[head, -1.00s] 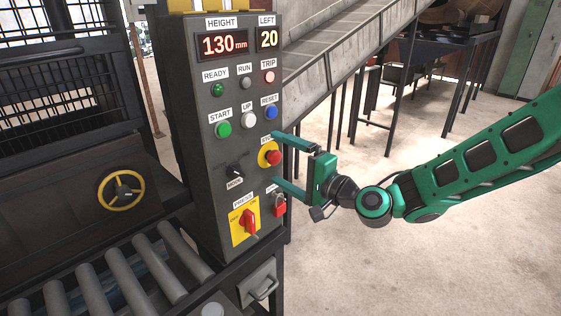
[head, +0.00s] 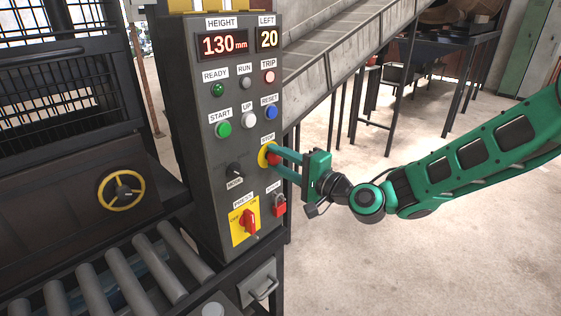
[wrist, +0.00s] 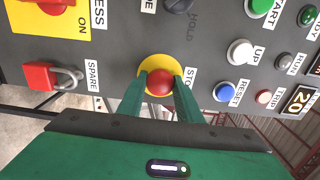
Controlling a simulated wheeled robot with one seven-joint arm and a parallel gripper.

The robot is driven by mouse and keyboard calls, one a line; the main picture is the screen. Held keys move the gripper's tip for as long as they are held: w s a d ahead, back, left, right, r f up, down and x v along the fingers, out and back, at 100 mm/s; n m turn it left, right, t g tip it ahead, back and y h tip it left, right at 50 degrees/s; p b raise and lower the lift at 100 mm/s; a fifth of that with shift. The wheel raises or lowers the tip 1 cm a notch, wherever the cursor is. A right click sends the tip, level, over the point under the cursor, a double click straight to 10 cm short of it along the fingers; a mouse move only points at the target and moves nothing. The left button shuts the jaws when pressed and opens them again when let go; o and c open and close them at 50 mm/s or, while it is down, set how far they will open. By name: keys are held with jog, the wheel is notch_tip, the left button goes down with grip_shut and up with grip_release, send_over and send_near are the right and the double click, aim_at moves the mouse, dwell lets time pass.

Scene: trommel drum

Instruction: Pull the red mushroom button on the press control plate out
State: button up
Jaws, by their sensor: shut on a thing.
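The red mushroom button (head: 273,158) sits on a yellow disc under the STOP label on the dark control plate (head: 205,180). In the wrist view the red button (wrist: 160,83) lies between the two green fingers, with the yellow disc (wrist: 153,63) showing around it. My gripper (head: 275,160) reaches in from the right and is shut on the button, one finger on each side. It also shows in the wrist view (wrist: 160,85). The fingers hide part of the button in the head view.
The START, UP and RESET buttons sit above STOP. The MODE knob (head: 235,170) is to its left. A red padlock (head: 279,204) and the red PRESS switch (head: 249,222) are below.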

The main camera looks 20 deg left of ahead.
jog(key=shift+s+d+f, duration=0.15)
jog(key=shift+s+d, duration=0.05)
jog(key=shift+d, duration=0.2)
jog(key=shift+s+d+f, duration=0.15)
jog(key=shift+d, duration=0.25)
dwell(0.4)
jog(key=o, duration=2.2)
jog(key=shift+r, duration=0.2)
jog(key=shift+v, duration=3.95)
